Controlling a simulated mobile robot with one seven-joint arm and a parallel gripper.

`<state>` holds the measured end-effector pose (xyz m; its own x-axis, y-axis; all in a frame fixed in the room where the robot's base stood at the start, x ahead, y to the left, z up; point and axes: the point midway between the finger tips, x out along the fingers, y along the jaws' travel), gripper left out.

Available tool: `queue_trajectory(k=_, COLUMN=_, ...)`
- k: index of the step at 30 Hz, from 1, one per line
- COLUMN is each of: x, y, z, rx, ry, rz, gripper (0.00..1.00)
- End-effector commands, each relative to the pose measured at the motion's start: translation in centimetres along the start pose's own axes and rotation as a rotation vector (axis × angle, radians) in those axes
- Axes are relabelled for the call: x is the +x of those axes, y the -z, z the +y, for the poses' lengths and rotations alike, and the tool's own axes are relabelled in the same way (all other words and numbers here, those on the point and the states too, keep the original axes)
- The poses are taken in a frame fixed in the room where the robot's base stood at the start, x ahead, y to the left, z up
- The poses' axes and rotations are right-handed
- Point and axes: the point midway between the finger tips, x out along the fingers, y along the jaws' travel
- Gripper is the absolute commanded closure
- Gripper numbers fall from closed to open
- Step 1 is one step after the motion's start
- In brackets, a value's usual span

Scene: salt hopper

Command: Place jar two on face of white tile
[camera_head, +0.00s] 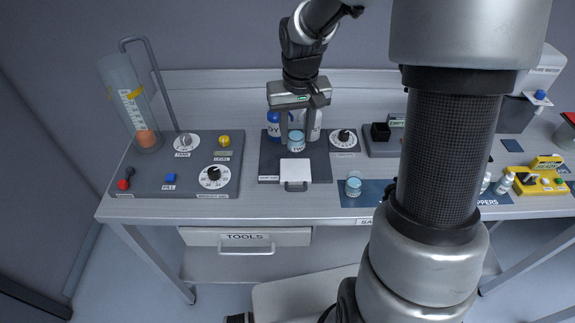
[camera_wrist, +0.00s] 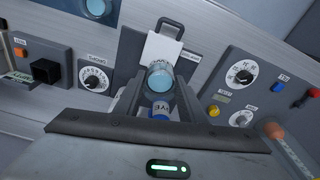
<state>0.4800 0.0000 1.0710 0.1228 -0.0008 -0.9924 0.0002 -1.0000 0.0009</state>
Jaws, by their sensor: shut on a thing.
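My gripper (camera_head: 297,133) points down over the dark stand and is shut on a small clear jar with light blue contents (camera_head: 296,145). In the wrist view the held jar (camera_wrist: 158,80) sits between the two fingers. No number is readable on it. The white tile (camera_head: 295,169) lies on the dark stand, just in front of the jar; it also shows beyond the jar in the wrist view (camera_wrist: 163,48). The jar appears behind the tile's bare face; whether it touches the surface I cannot tell. A second blue jar (camera_head: 353,187) stands on the blue mat to the right.
A blue-labelled dye bottle (camera_head: 273,125) and a white bottle (camera_head: 316,128) stand close behind the gripper. A dial (camera_head: 343,138) is right of it. A control panel (camera_head: 190,180) with a tall cylinder (camera_head: 128,105) is at left. The bench front below the tile is clear.

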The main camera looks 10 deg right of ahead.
Motion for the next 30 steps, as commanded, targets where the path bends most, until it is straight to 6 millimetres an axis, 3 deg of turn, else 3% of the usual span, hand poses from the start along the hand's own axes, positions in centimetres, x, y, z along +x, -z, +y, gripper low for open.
queue_trajectory(k=6, x=4.0, y=-0.6, z=0.0, rx=0.000, ry=0.001, rz=-0.005, gripper=0.87)
queue_trajectory(k=11, x=5.2, y=-0.7, z=0.0, rx=0.001, ry=0.000, rz=-0.003, gripper=0.87)
queue_trajectory(k=18, x=8.2, y=-1.1, z=-0.1, rx=0.000, ry=0.001, rz=-0.004, gripper=0.87)
queue_trajectory(k=30, x=9.0, y=-1.2, z=-0.1, rx=0.000, ry=0.001, rz=-0.001, gripper=0.87)
